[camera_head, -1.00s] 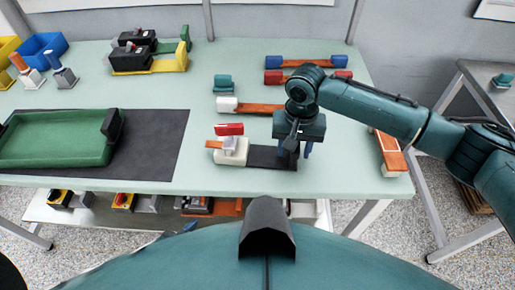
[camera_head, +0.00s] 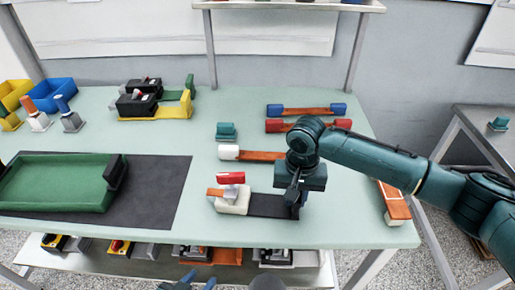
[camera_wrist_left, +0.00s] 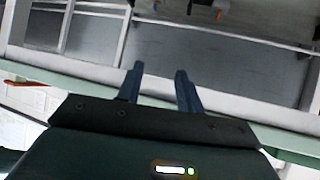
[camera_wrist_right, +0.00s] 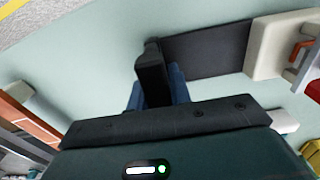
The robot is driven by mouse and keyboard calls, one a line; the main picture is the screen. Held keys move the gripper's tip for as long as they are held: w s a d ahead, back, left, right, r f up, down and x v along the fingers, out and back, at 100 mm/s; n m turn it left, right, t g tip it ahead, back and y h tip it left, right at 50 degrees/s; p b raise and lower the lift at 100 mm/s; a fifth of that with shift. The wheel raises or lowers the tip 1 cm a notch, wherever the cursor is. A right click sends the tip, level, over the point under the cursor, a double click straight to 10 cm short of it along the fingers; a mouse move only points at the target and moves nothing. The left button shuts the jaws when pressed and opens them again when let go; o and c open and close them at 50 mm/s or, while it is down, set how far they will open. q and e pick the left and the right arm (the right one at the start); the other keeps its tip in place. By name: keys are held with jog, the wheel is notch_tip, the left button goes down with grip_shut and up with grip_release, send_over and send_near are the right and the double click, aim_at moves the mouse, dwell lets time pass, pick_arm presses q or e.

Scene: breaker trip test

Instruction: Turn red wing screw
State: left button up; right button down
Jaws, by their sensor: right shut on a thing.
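A cream block (camera_head: 232,205) with a black base strip (camera_head: 273,206) lies near the table's front edge. A red piece (camera_head: 230,178), perhaps the wing screw, shows at the block's back; its shape is too small to make out. A copper-coloured tab and a grey piece sit on the block. My right gripper (camera_head: 293,203) is at the strip's right end, shut on a black upright piece (camera_wrist_right: 152,75) there. The cream block also shows in the right wrist view (camera_wrist_right: 265,48). My left gripper (camera_head: 198,283) is open and empty in front of the table; its fingers stand apart in the left wrist view (camera_wrist_left: 160,88).
A green tray (camera_head: 60,185) on a dark mat (camera_head: 165,190) lies left. A white-ended copper bar (camera_head: 255,155) and a teal block (camera_head: 226,131) lie behind the cream block. Blue-ended and red-ended bars lie further back. A lower shelf (camera_head: 150,262) holds several devices.

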aim_at(227, 174)
pick_arm(q)
jog(key=w+d+r+m+g+h, duration=0.3)
jog(key=d+r+m+g+h, duration=0.1)
jog(key=d+r+g+h, duration=0.7)
jog(key=w+a+r+m, duration=0.1)
jog(key=w+a+m, duration=0.1)
jog(key=w, duration=0.1)
jog(key=w+a+r+m, duration=0.1)
jog(key=w+a+r, duration=0.1)
jog(key=w+a, duration=0.1)
jog(key=w+a+r+m+t+y, duration=0.1)
jog(key=w+a+m, duration=0.1)
jog(key=w+a, duration=0.1)
jog(key=shift+w+a+r+m, duration=0.1)
jog(key=shift+a+r+m, duration=0.1)
jog(key=shift+r+m, duration=0.1)
jog(key=w+a+r+m, duration=0.4)
jog(key=w+a+r, duration=0.1)
jog(key=a, duration=0.2)
jog(key=shift+t, duration=0.3)
jog(key=x, duration=1.2)
jog(key=shift+r, duration=0.2)
grip_shut()
